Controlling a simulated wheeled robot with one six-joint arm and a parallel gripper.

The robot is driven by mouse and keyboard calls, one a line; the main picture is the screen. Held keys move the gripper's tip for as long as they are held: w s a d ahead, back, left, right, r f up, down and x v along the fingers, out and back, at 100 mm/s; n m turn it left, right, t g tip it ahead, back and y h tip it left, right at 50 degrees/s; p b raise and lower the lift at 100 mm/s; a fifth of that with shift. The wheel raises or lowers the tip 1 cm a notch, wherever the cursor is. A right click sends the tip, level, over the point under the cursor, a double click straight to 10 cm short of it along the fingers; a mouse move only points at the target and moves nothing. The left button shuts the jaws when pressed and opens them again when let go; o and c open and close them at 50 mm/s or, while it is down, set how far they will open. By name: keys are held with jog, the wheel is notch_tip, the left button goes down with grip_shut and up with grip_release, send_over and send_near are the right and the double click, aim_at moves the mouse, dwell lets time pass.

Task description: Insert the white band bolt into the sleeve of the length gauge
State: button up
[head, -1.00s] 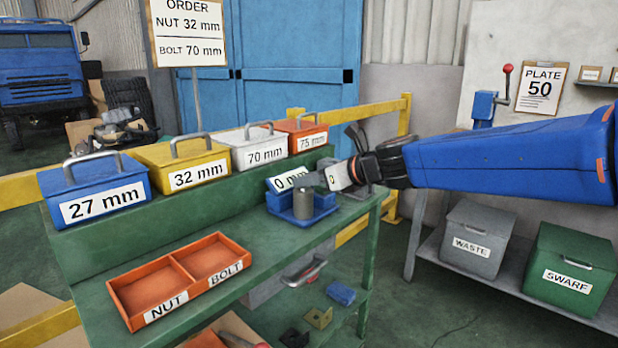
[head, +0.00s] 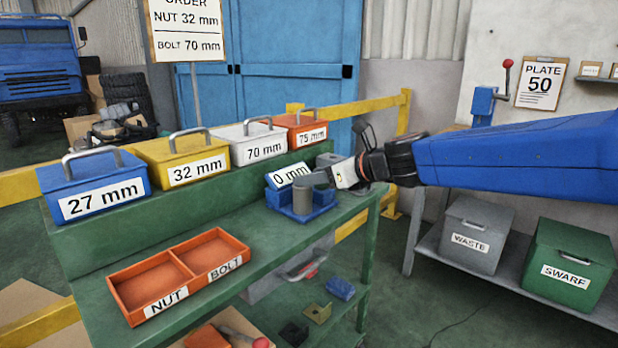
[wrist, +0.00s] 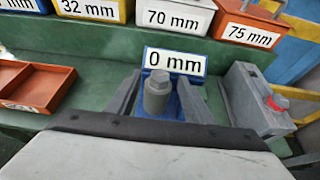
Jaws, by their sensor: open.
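The length gauge (head: 322,197) is a blue block on the green bench with a tilted display reading "0 mm". Its grey sleeve (head: 302,204) stands upright at the front. In the wrist view a grey bolt with a hexagonal head (wrist: 158,79) sits upright on top of the wider sleeve (wrist: 157,104); its shank and any white band are hidden. My gripper (head: 318,180) is open at the sleeve's upper right. In the wrist view its two fingers (wrist: 157,92) stand apart on either side of the bolt head, with gaps visible.
Lidded boxes marked 27 mm (head: 95,190), 32 mm (head: 185,162), 70 mm (head: 254,146) and 75 mm (head: 303,131) line the raised shelf. An orange nut and bolt tray (head: 180,277) lies at front left. A grey box with a red button (wrist: 254,98) stands right of the gauge.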

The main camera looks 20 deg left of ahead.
jog(key=v, duration=1.5)
jog(key=shift+s+d, duration=0.15)
jog(key=s+d+f+n+h, duration=0.4)
jog(key=s+d+f+n, duration=0.3)
jog(key=d, duration=0.6)
jog(key=s+d+f+n+h, duration=0.4)
jog(key=s+d+f+n, duration=0.4)
jog(key=d+f, duration=0.2)
jog(key=s+d+f+n+h, duration=0.4)
jog(key=s+d+f+n, duration=0.3)
jog(key=d, duration=0.8)
jog(key=shift+s+d+f, duration=0.3)
jog(key=shift+s+f, duration=0.1)
jog(key=shift+f, duration=0.5)
jog(key=shift+c, duration=0.4)
